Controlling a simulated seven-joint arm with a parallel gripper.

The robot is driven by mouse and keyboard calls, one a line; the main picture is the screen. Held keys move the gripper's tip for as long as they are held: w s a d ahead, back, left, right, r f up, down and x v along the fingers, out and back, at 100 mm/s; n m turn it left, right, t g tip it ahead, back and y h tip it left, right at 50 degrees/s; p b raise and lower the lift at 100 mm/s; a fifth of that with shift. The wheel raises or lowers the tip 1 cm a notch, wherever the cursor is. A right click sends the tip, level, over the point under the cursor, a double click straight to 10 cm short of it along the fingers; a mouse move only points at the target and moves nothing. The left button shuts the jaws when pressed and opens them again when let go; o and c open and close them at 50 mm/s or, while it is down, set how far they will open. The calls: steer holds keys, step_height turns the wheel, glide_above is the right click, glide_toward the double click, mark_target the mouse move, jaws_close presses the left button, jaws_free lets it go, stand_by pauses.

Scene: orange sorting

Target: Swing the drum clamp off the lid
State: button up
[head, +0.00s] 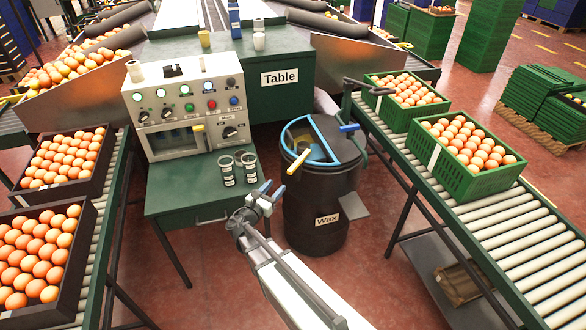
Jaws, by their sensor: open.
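The black drum (318,204) labelled "Wax" stands upright on the floor right of the green table. Its dark lid (338,148) is on top, with a blue-rimmed part (312,157) at the left. A yellow-tipped lever (298,162) lies at the lid's front left edge. A blue handle (349,127) on a dark green bracket sits at its right edge. I cannot tell for sure which of these is the clamp. My gripper (272,190) is open and empty, left of the drum and apart from it, near the table's front right corner.
The green table (180,190) carries a control panel (184,105) and two dark cups (238,168) close to my gripper. A roller conveyor (490,225) with green orange crates (467,170) runs close on the drum's right. A dark looped bar (368,88) is behind the drum. A grey plate (354,206) juts from its side.

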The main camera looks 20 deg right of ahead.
mark_target(293, 166)
steer(key=x, duration=1.3)
steer(key=shift+w+d, duration=0.1)
steer(key=shift+d, duration=0.05)
jaws_close()
stand_by(0.3)
